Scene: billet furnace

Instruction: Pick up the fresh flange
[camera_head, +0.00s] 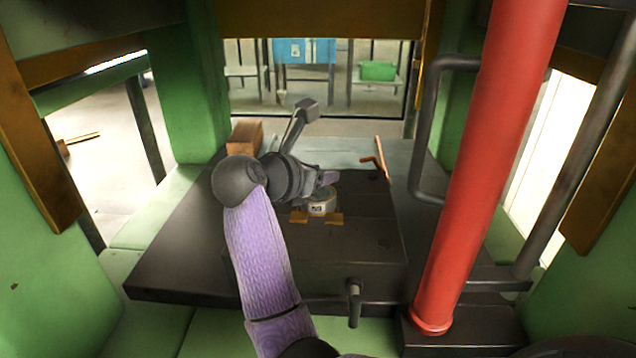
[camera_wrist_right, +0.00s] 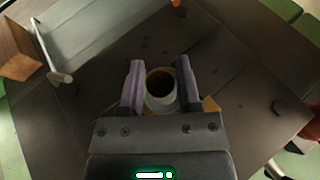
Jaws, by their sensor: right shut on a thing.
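The flange (camera_head: 320,208) is a short pale ring with a dark mark on its side, on the dark table (camera_head: 190,262). In the right wrist view the flange (camera_wrist_right: 161,105) shows from above as a light ring around a dark round hole. My right gripper (camera_wrist_right: 160,70) has one purple finger on each side of the flange and is shut on it. In the head view this gripper (camera_head: 326,186) partly covers the flange's top. Whether the flange touches the surface below is hard to tell. My left gripper is not in view.
Small orange pieces (camera_head: 334,218) lie beside the flange. A brown block (camera_head: 245,137) stands at the table's back left. A thick red column (camera_head: 487,170) rises at the right, beside a bent grey pipe (camera_head: 418,130). A green bin (camera_head: 378,70) stands far behind.

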